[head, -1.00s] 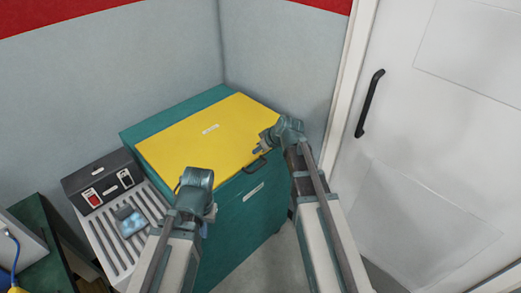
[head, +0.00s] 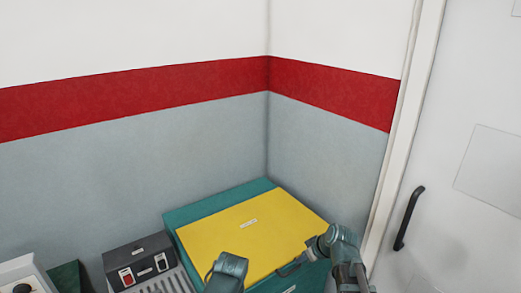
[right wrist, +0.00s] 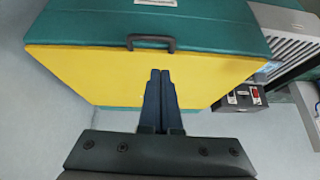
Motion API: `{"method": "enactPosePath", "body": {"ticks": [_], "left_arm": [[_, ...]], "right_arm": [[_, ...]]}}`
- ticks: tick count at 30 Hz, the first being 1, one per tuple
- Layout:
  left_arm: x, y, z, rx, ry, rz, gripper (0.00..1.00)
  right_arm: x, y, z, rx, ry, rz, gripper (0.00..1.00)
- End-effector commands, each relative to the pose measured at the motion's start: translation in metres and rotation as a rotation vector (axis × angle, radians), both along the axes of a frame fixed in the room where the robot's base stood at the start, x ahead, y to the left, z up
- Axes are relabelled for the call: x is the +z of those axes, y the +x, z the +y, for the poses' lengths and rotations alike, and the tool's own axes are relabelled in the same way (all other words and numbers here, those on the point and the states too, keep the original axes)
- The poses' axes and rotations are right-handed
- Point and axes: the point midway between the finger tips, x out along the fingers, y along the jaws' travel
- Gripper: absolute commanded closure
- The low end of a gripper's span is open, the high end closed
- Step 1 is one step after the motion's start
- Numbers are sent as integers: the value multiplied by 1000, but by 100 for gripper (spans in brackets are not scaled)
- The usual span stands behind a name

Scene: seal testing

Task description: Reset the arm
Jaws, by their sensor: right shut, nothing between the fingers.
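My right gripper (right wrist: 160,73) is shut and empty in the right wrist view, its two dark fingers side by side against the backdrop of the yellow lid (right wrist: 90,70). The lid's dark handle (right wrist: 151,42) lies beyond the fingertips, apart from them in that picture. In the head view my right gripper (head: 312,248) is small and partly hidden by its wrist, near the right front corner of the yellow lid (head: 225,240). Only a teal joint of my left arm (head: 228,268) shows at the bottom edge; the left gripper is out of view.
The lid tops a teal box (head: 210,208) in the room's corner. A white door with a black handle (head: 409,218) is on the right. The space above the lid is clear.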

Motion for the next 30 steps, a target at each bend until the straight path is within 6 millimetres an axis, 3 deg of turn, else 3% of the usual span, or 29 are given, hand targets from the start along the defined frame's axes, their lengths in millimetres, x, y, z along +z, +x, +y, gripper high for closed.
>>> {"method": "enactPosePath", "body": {"ticks": [1,3,6,13,18,30], "left_arm": [[-1,0,0,0,0,0,100],[-2,0,0,0,0,0,100],[-3,0,0,0,0,0,100],[-5,0,0,0,0,0,100],[-6,0,0,0,0,0,100],[-6,0,0,0,0,0,100]], "right_arm": [[-7,-17,23,13,-12,59,100],[-18,-43,50,7,-42,159,100],[-30,-83,80,-23,-111,295,100],[-39,-153,110,-145,-299,472,100],[-39,-173,113,-208,-370,507,100],[-38,-176,113,-222,-381,512,100]]}}
